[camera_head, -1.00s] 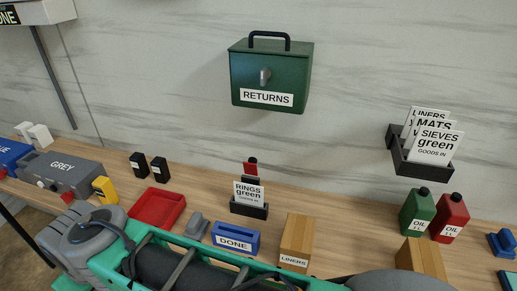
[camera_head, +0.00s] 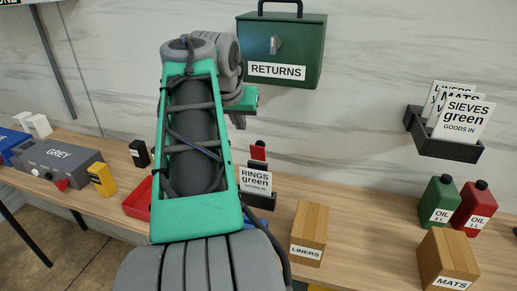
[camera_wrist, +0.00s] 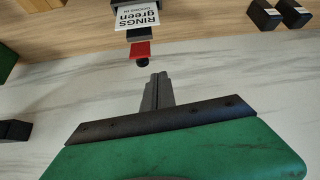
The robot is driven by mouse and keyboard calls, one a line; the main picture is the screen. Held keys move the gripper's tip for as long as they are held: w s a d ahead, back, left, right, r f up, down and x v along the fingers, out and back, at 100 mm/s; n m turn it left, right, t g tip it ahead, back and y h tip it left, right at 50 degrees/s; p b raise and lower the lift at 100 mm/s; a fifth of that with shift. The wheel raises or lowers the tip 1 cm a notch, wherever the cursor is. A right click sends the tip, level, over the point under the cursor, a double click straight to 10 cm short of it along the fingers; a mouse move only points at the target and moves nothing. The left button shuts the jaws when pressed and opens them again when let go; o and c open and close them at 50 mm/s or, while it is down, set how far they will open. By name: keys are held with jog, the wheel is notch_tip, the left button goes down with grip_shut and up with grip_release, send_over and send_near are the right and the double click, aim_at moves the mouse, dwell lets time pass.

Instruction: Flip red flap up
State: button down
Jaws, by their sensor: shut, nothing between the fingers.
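The red flap (camera_head: 258,152) is a small red piece with a dark knob at its tip. It stands behind the white "RINGS green" card (camera_head: 256,181) against the wall side of the bench. In the wrist view the red flap (camera_wrist: 140,49) is just beyond my fingertips, slightly left, with its black knob toward me. My gripper (camera_head: 238,122) is above and slightly left of the flap in the head view. In the wrist view my gripper (camera_wrist: 159,76) has its fingers together, empty, with a visible gap to the knob.
The green "RETURNS" box (camera_head: 280,50) hangs on the wall above, close behind my arm. A "LINERS" box (camera_head: 311,229) stands right of the card. A red tray (camera_head: 137,200) is partly hidden by my arm. Black blocks (camera_wrist: 265,15) sit at the wrist view's top right.

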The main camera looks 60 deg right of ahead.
aim_at(258, 142)
jog(key=shift+s+d+r+m, duration=0.25)
jog(key=shift+s+d, duration=0.25)
jog(key=shift+s, duration=0.15)
jog(key=shift+s+d+r+m, duration=0.25)
jog(key=shift+s+d, duration=0.2)
jog(key=shift+s, duration=0.15)
jog(key=shift+f, duration=0.1)
jog(key=x, duration=1)
jog(key=shift+s+d, duration=0.1)
jog(key=shift+s+f+b, duration=0.1)
jog(key=shift+b, duration=0.4)
